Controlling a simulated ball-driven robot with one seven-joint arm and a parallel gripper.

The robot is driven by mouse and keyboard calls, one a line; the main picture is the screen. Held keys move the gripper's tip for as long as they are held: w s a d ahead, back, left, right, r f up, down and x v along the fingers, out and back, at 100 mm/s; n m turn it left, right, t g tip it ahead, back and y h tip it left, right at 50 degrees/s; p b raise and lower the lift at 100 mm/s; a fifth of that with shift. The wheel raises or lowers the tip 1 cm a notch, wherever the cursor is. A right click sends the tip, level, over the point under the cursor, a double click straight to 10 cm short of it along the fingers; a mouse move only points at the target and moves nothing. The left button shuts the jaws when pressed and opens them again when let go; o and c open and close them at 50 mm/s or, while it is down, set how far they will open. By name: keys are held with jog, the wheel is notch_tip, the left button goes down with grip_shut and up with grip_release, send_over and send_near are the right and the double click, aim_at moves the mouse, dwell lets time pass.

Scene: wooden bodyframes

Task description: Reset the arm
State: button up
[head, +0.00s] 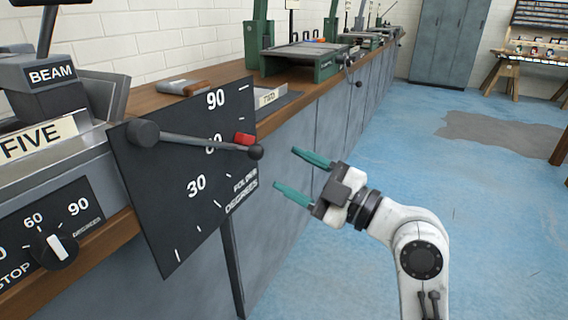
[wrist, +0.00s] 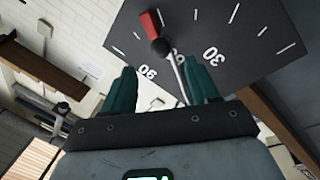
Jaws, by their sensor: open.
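My gripper (head: 302,175) is open and empty, its two green fingers pointing left toward a black dial plate (head: 172,215) marked FOLDER DEGREES. I see no contact between fingers and knob.
A wooden bench (head: 170,97) with grey cabinets runs along the left into the distance, carrying green machines (head: 300,62). A smaller dial knob (head: 55,248) is at the lower left. The blue floor (head: 400,130) on the right is open, with a grey patch (head: 500,135).

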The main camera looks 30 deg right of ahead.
dwell(0.5)
jog(key=s+f+m+g+h, duration=0.2)
jog(key=s+f+m+g, duration=0.15)
jog(key=f, duration=0.55)
jog(key=s+f+m+g+h, duration=0.2)
jog(key=s+f+m, duration=0.15)
jog(key=f, duration=0.65)
jog(key=s+f+m+g+h, duration=0.1)
jog(key=s+f+m+g, duration=0.2)
jog(key=f, duration=0.6)
jog(key=s+d+f+m+g+h, duration=0.25)
jog(key=s+f+g, duration=0.2)
jog(key=s, duration=0.65)
jog(key=s+d+f+m+g+h, duration=0.15)
jog(key=s+f+m+g, duration=0.35)
jog(key=s, duration=0.5)
notch_tip(320, 180, up, 34)
jog(key=n+t+p, duration=0.1)
jog(key=p, duration=3.4)
jog(key=shift+w+a+n+h+p, duration=0.3)
jog(key=shift+a+n+p, duration=0.05)
jog(key=shift+a, duration=0.05)
